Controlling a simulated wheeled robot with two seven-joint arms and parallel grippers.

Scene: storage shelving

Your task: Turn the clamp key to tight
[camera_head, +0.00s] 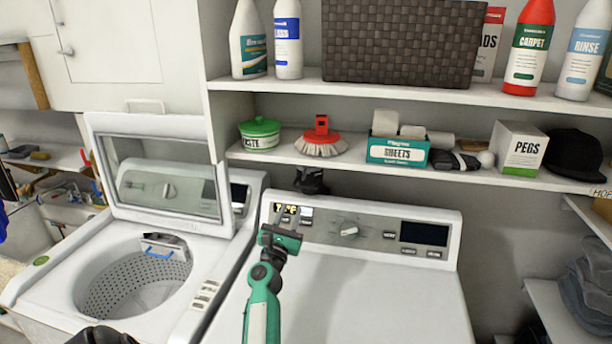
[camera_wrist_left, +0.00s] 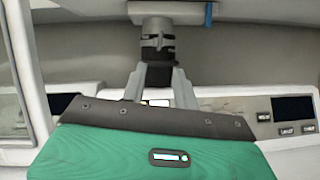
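A dark clamp (camera_head: 311,180) hangs under the lower shelf, above the dryer's control panel. In the left wrist view the grey-and-black clamp (camera_wrist_left: 157,38) stands straight ahead, near the top centre. Its key is too small and dark to make out, so I cannot tell how it is turned. My left gripper (camera_head: 283,222), green and dark, is below and in front of the clamp, before the panel. Its grey fingers (camera_wrist_left: 159,90) look parted, with a lit display showing between them. I see nothing held. My right gripper is not in view.
The lower shelf (camera_head: 400,178) holds a green-lidded tub (camera_head: 260,134), a red brush (camera_head: 321,138), a sheets box (camera_head: 398,150) and a pegs box (camera_head: 517,148). The open washer (camera_head: 60,285) is at left. The dryer top (camera_head: 370,300) is clear.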

